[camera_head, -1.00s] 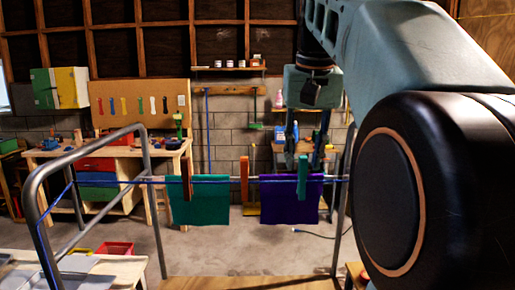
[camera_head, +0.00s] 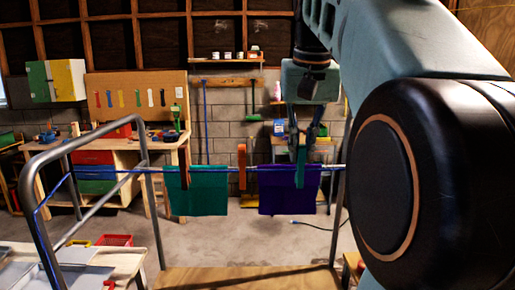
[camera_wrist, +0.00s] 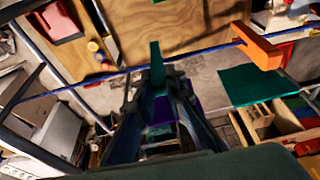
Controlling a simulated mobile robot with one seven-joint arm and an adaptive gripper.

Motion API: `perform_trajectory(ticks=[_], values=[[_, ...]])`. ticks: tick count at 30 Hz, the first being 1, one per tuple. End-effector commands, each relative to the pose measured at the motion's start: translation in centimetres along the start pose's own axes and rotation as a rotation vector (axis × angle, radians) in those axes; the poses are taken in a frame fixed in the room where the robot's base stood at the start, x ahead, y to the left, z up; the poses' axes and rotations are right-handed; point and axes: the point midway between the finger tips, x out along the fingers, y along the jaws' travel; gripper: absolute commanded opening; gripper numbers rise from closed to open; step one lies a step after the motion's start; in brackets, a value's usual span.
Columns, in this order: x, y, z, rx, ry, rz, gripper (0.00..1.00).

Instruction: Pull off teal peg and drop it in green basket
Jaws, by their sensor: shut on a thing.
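The teal peg (camera_head: 300,172) stands upright on the blue line at the top of the purple cloth (camera_head: 275,200). My gripper (camera_head: 303,135) is above the line, its fingers shut on the peg's upper part. In the wrist view, the teal peg (camera_wrist: 155,57) shows between the fingertips of my gripper (camera_wrist: 158,80), and some purple cloth (camera_wrist: 165,107) shows between the fingers. I cannot pick out a green basket in either view.
An orange peg (camera_head: 242,165) and a brown peg (camera_head: 183,165) also sit on the line. The brown one holds a teal cloth (camera_head: 207,195). A metal rack frame (camera_head: 155,215) supports the line. A red basket (camera_head: 114,240) stands at lower left.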

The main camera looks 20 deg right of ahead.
Motion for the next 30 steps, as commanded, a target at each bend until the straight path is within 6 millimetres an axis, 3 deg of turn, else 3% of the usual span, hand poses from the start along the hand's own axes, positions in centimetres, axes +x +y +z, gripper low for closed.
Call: perform_trajectory(ticks=[30], values=[[-4.6,0.0,-1.4,0.000,0.002,0.000,0.00]])
